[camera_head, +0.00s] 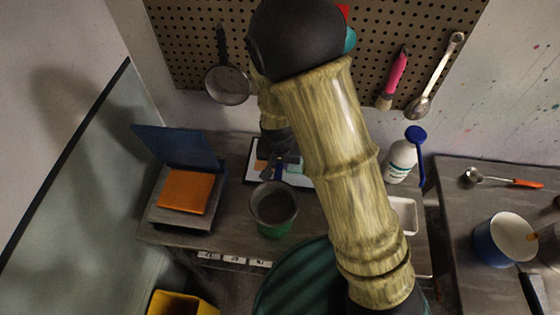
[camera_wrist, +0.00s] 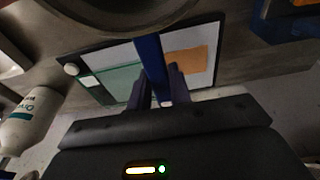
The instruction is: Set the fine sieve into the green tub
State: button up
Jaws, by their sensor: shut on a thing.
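The fine sieve (camera_head: 274,203) has a round grey rim, a dark mesh bowl and a blue handle. My gripper (camera_head: 279,168) is shut on the handle, behind the bowl. In the wrist view my gripper (camera_wrist: 158,92) has the blue handle of the sieve (camera_wrist: 149,55) between its fingers, and part of the dark round bowl shows at the top left. The green tub (camera_head: 273,231) stands on the bench directly under the sieve, mostly covered by it. I cannot tell whether the sieve rests on the tub's rim or hangs just above it.
An orange block (camera_head: 186,192) lies in an open blue-lidded case at the left. A white bottle (camera_head: 402,160) and a white tray (camera_head: 404,214) are at the right. A board with coloured swatches (camera_wrist: 196,62) lies beneath my gripper. A pan (camera_head: 228,86) hangs behind.

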jog(key=shift+f, duration=0.15)
jog(key=o, duration=0.9)
jog(key=shift+o, duration=0.2)
notch_tip(320, 180, up, 17)
jog(key=s, duration=0.2)
jog(key=shift+s, duration=0.35)
jog(key=shift+s, duration=0.15)
jog(key=shift+a, duration=0.1)
